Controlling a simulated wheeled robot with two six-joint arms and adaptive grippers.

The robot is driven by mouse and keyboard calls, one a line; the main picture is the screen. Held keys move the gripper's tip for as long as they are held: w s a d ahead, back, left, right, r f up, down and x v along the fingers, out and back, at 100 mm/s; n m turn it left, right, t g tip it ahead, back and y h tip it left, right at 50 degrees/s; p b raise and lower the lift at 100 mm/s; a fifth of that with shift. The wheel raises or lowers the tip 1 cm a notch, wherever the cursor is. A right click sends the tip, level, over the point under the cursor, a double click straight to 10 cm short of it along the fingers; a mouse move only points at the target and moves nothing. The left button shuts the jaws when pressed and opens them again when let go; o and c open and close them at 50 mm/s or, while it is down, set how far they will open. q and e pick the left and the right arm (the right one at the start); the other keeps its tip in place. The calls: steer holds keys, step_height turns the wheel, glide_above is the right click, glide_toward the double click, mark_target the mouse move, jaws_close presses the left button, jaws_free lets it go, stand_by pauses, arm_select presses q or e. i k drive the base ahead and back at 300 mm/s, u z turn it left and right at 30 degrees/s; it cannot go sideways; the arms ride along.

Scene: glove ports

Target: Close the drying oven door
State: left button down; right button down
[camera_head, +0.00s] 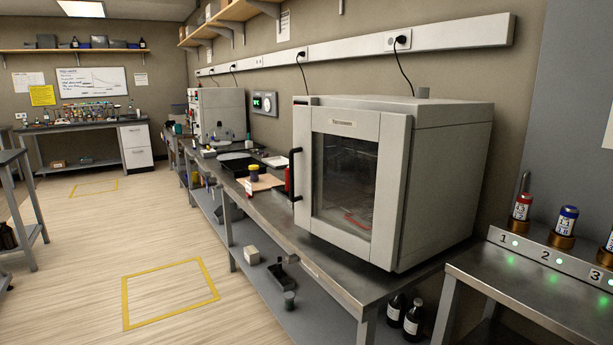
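The drying oven is most likely the large grey box (450,170) on the steel bench at centre right. Its front door (395,190) has a big dark glass window (345,180) and faces left towards the aisle. A black vertical bar handle (295,174) stands out at the left edge of the front. The door lies near the oven front; I cannot tell whether it is fully shut or slightly ajar. Something reddish shows dimly behind the glass. Neither of my grippers is in view.
The steel bench (290,236) carries a red bottle, small containers and another grey machine (217,112) farther back. A rack with numbered vials (562,228) stands at right. Dark bottles (404,318) stand below the bench. The floor with a yellow-taped rectangle (126,304) is clear.

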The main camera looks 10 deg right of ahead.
mark_target(392, 130)
steer(key=z, duration=0.8)
steer(key=i, duration=1.7)
steer(key=u, duration=0.45)
